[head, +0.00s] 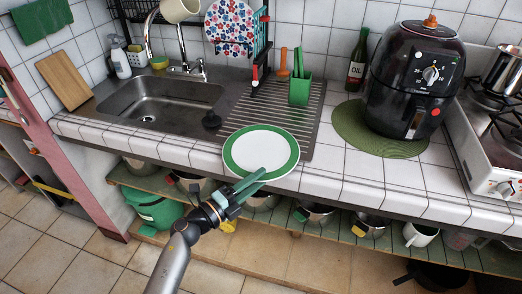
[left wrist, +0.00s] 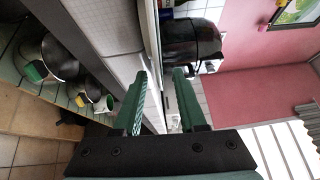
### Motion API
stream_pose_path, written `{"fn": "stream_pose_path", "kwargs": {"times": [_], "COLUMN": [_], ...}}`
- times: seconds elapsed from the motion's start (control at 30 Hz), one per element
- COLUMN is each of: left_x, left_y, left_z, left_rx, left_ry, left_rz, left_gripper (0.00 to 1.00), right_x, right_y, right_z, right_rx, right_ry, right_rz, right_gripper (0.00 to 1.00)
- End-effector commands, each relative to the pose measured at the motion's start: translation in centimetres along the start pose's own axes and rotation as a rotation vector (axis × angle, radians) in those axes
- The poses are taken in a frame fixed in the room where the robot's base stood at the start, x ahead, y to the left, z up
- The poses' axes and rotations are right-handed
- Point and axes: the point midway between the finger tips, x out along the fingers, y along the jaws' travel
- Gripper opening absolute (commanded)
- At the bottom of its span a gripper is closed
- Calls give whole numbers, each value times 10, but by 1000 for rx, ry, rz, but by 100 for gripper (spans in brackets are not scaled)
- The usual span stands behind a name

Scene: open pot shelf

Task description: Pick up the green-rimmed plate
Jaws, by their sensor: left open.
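The green-rimmed plate (head: 261,148) has a white middle and a wide green rim. In the head view it lies at the front of the tiled counter, partly on the ribbed drainboard, and its near rim reaches over the counter's front edge. My left gripper (head: 256,181) is at the plate's near rim, its green fingers overlapping that rim in the picture. The left wrist view shows the left gripper (left wrist: 160,88) with its fingers apart; I cannot make out the plate clearly there. Whether the fingers touch the rim cannot be told. My right gripper is not in view.
A metal sink (head: 160,103) lies left of the plate. A green utensil holder (head: 300,90) stands behind it, and a black air fryer (head: 413,80) on a green mat (head: 365,138) to the right. Pots, including a steel pot (head: 318,214), fill the shelf below the counter.

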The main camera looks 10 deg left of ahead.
Motion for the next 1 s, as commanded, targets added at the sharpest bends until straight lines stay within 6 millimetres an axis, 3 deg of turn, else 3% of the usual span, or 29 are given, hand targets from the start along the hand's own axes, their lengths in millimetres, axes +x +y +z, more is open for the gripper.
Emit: {"fn": "stream_pose_path", "kwargs": {"times": [0.1,0.37,0.73,1.0], "left_x": [13,16,15,15], "left_y": [0,1,1,1], "left_z": [0,0,0,0], "left_rx": [0,0,1,1], "left_ry": [-1,-1,-1,-1], "left_rz": [0,2,2,2], "left_gripper": [40,40,1,0], "right_x": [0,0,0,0], "right_y": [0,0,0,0], "right_z": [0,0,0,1], "right_rx": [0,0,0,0], "right_ry": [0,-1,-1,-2], "right_rz": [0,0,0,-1], "right_gripper": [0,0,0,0]}}
